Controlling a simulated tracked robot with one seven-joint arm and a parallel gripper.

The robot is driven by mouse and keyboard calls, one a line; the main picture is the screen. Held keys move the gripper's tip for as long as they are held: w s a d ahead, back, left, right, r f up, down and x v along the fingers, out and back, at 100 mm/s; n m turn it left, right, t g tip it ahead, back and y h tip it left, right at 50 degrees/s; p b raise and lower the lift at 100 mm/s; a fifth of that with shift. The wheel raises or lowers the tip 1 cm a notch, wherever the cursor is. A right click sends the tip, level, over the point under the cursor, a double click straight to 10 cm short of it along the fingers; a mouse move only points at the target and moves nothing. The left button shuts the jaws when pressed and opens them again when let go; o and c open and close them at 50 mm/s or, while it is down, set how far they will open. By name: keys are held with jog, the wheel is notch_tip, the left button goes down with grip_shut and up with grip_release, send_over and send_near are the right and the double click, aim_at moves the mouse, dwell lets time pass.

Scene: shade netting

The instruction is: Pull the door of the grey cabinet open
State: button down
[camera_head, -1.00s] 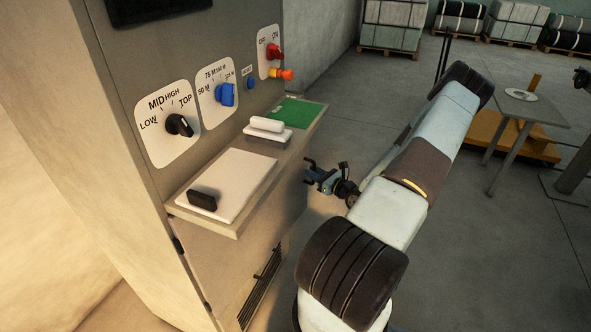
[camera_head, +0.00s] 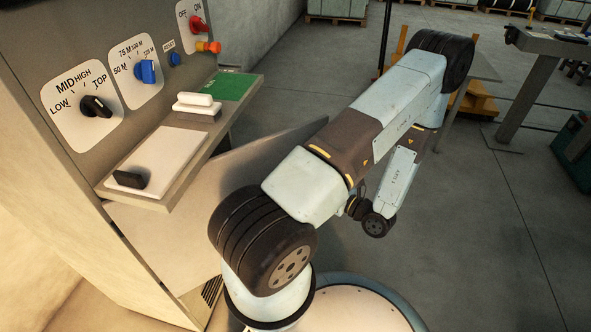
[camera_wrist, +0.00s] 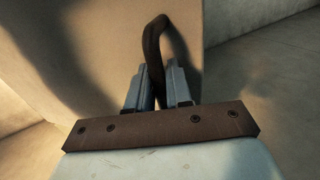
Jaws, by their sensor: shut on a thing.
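The grey cabinet (camera_head: 142,45) stands at the left of the head view, with knobs on its front and a shelf. Its door (camera_head: 265,152) stands out at an angle from below the shelf, swung open, and is partly covered by my arm. In the wrist view the pale door face (camera_wrist: 100,45) carries a dark curved handle (camera_wrist: 154,38). My gripper (camera_wrist: 155,78) is shut on this handle, with a finger on each side. In the head view my gripper is hidden behind my arm.
The shelf (camera_head: 190,150) juts out above the door, with a white block and a green pad on it. Bare floor (camera_head: 480,230) lies to the right. A table (camera_head: 545,42) stands at the back right. Wrapped pallets line the far wall.

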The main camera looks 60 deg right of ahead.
jog(key=s+a, duration=1)
jog(key=s, duration=0.3)
jog(key=shift+s+a, duration=0.2)
jog(key=shift+s, duration=0.15)
jog(key=c, duration=1.2)
grip_release()
jog(key=s, duration=0.4)
jog(key=s+a, duration=0.1)
jog(key=s, duration=0.8)
jog(key=shift+s+a+f, duration=0.1)
jog(key=shift+s+a, duration=0.1)
jog(key=shift+s, duration=0.1)
jog(key=shift+c, duration=0.4)
